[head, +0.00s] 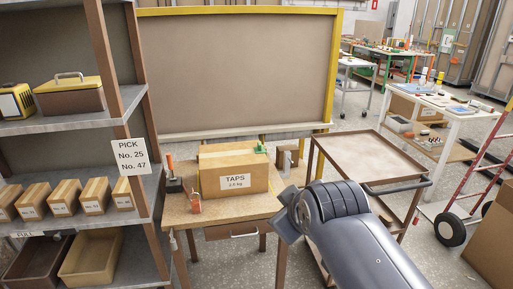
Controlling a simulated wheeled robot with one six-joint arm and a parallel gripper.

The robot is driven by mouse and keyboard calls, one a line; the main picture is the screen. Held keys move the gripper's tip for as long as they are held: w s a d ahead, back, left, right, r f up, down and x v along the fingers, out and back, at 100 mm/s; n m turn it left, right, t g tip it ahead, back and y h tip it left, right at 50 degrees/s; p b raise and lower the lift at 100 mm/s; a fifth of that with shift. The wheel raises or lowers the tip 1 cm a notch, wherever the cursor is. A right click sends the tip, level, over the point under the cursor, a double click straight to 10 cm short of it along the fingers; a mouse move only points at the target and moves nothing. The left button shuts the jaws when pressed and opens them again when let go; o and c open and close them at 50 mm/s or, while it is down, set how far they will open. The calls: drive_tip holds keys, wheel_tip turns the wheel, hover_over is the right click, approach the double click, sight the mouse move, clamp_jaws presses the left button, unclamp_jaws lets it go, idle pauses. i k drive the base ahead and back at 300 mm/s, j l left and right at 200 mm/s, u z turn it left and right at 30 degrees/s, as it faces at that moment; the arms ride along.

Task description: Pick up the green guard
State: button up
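A small green piece (260,147), which looks like the green guard, shows at the top right back corner of the cardboard box marked TAPS (234,170). I cannot tell whether it rests on the box or stands behind it. The box sits on a wooden worktable (222,207). My arm comes in from the lower right, and its dark end with my gripper (286,227) is at the table's right front corner, apart from the green piece and nearer to me. The fingers are not clear, and I see nothing held.
An orange-handled tool (172,178) and a small orange part (196,200) stand left of the box. A brown block (288,157) is at its right. A shelf (75,120) with boxes stands left, an empty trolley (368,158) right. A large board (235,70) rises behind.

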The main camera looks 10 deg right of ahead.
sight(259, 149)
drive_tip(key=i+j+z, duration=0.1)
drive_tip(key=i+z, duration=0.15)
drive_tip(key=i, duration=0.3)
drive_tip(key=i+j+z, duration=0.3)
drive_tip(key=i, duration=0.25)
drive_tip(key=i+j+z, duration=0.25)
drive_tip(key=i, duration=0.3)
